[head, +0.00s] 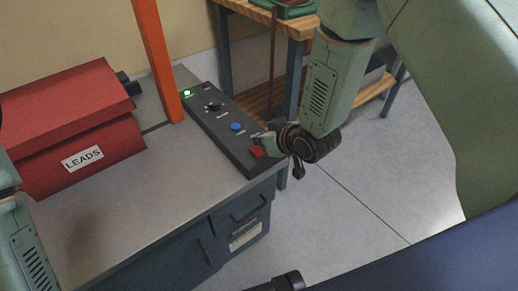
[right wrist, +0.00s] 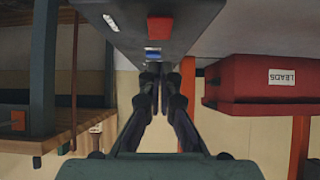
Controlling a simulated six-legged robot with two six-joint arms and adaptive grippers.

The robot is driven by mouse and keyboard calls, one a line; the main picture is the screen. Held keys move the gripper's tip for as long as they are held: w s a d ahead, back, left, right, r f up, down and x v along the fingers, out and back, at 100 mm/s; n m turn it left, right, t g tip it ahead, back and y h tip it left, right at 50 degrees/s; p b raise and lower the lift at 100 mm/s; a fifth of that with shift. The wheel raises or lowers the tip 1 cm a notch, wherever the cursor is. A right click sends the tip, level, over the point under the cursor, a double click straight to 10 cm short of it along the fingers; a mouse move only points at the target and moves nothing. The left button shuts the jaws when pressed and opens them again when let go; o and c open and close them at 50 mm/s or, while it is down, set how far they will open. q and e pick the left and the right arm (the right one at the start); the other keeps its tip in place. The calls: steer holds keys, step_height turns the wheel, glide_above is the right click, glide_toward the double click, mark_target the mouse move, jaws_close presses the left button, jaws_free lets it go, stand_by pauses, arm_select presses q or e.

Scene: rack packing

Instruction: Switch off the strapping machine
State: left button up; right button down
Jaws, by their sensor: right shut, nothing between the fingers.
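A dark control panel (head: 212,118) lies along the right edge of the grey bench. It has a lit green lamp (head: 187,93) at its far end, then a black knob (head: 214,106), a blue button (head: 236,127) and a red switch (head: 257,152) at the near end. My right gripper (head: 262,138) is shut and empty, at the near end of the panel close to the red switch; I cannot tell whether it touches. In the right wrist view, which is upside down, the shut fingertips (right wrist: 154,70) are near the blue button (right wrist: 153,50), with the red switch (right wrist: 158,28) nearer the camera. My left gripper is out of view.
A red box labelled LEADS (head: 75,125) stands on the bench (head: 150,185) at left. A wooden-topped rack (head: 262,15) stands beyond. Bare bench lies left of the panel, with open floor to the right.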

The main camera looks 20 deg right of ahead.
mark_target(255, 150)
steer(key=shift+w+f+b, duration=0.15)
steer(key=shift+f+b, duration=0.25)
steer(key=shift+f, duration=1.1)
steer(key=shift+a+f, duration=0.1)
steer(key=shift+f, duration=0.05)
steer(key=shift+w, duration=0.2)
steer(key=shift+w+a+r+p, duration=0.25)
steer(key=shift+w+p, duration=0.1)
steer(key=shift+w, duration=0.2)
